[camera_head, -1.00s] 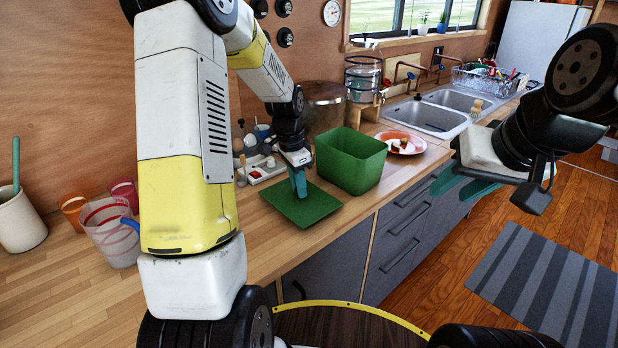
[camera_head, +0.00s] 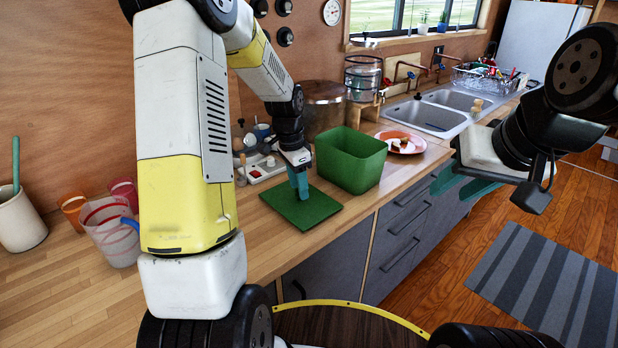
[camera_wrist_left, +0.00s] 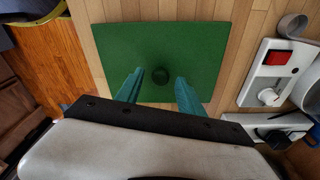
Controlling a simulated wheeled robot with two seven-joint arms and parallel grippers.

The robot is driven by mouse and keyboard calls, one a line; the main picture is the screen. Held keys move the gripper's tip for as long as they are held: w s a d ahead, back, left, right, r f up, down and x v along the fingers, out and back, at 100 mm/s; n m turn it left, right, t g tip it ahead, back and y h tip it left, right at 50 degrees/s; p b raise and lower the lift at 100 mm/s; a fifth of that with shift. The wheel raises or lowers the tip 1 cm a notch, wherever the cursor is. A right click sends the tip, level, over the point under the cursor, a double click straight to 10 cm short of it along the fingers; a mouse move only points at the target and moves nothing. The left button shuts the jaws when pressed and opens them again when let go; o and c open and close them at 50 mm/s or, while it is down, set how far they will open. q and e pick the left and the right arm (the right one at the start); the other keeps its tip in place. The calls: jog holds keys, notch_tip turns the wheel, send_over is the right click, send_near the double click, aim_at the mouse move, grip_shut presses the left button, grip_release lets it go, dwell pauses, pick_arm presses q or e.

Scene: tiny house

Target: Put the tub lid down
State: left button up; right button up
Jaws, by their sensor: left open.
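The green tub lid (camera_head: 312,213) lies flat on the wooden counter, in front of the open green tub (camera_head: 350,160). My left gripper (camera_head: 300,194) is over the lid, pointing down.
A white power strip (camera_head: 262,168) with a red switch lies behind the lid. A plate with food (camera_head: 402,143) stands right of the tub. Cups (camera_head: 112,232) stand at the left. The counter's front edge (camera_head: 300,250) is close to the lid.

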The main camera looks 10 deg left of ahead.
aim_at(295, 201)
pick_arm(q)
notch_tip(295, 201, up, 11)
jog(key=a, duration=0.1)
jog(key=s+d+r+n+t, duration=0.1)
jog(key=s+r+n, duration=0.2)
jog(key=s, duration=0.5)
jog(key=s+d+r+n+t, duration=0.1)
jog(key=s+r+n+t, duration=0.1)
jog(key=s, duration=0.6)
jog(key=s+d+r+n+t+h, duration=0.1)
jog(key=s+r+n, duration=0.3)
jog(key=s, duration=0.4)
jog(key=shift+d+n+t, duration=0.2)
jog(key=shift+n+t, duration=0.2)
jog(key=shift+t, duration=0.3)
